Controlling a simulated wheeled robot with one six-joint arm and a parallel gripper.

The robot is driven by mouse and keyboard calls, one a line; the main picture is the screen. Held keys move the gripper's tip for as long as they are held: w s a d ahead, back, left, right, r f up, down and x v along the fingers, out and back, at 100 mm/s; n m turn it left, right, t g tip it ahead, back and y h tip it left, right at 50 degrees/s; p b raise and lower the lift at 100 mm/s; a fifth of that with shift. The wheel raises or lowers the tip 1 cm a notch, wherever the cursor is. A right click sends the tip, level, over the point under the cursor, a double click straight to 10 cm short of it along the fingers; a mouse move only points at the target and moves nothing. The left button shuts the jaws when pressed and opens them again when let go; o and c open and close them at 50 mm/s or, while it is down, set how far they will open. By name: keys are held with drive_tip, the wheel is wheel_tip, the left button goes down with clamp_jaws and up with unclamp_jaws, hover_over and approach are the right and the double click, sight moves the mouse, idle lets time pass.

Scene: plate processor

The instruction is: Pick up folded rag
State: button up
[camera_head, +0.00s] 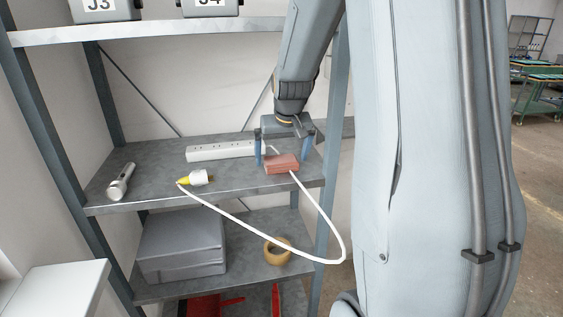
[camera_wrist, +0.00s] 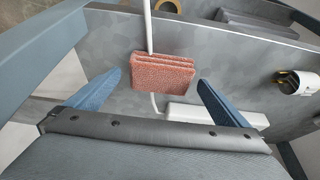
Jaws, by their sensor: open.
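The folded rag (camera_head: 282,164) is a reddish-pink folded block on the middle shelf (camera_head: 150,185), near its right end. In the wrist view the folded rag (camera_wrist: 150,73) lies ahead of my fingertips, roughly centred between them. My gripper (camera_head: 284,158) is above the shelf with its fingers pointing down around the rag in the head view. I cannot tell whether a finger touches the rag.
A white power strip (camera_head: 220,151) lies behind the rag. Its white cord (camera_head: 270,235) passes by the rag, loops off the shelf front and ends at a yellow-and-white plug (camera_head: 198,178). A flashlight (camera_head: 120,182) lies at left. The shelf's right post (camera_head: 332,150) is close to my gripper.

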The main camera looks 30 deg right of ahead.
drive_tip(key=shift+w+f, duration=0.2)
drive_tip(key=shift+f, duration=0.4)
drive_tip(key=shift+c, duration=0.3)
drive_tip(key=c, duration=1.1)
drive_tip(key=shift+r, duration=0.15)
drive_tip(key=shift+d+r, duration=0.1)
drive_tip(key=shift+r, duration=0.4)
wheel_tip(320, 180, up, 2)
drive_tip(key=shift+w+r+b, duration=0.1)
drive_tip(key=shift+b, duration=0.55)
drive_tip(key=s+a+b, duration=0.1)
drive_tip(key=s+a, duration=0.1)
drive_tip(key=s, duration=0.6)
drive_tip(key=s+a+b, duration=0.2)
drive_tip(key=s+a, duration=0.1)
drive_tip(key=s, duration=0.6)
drive_tip(key=shift+s, duration=0.25)
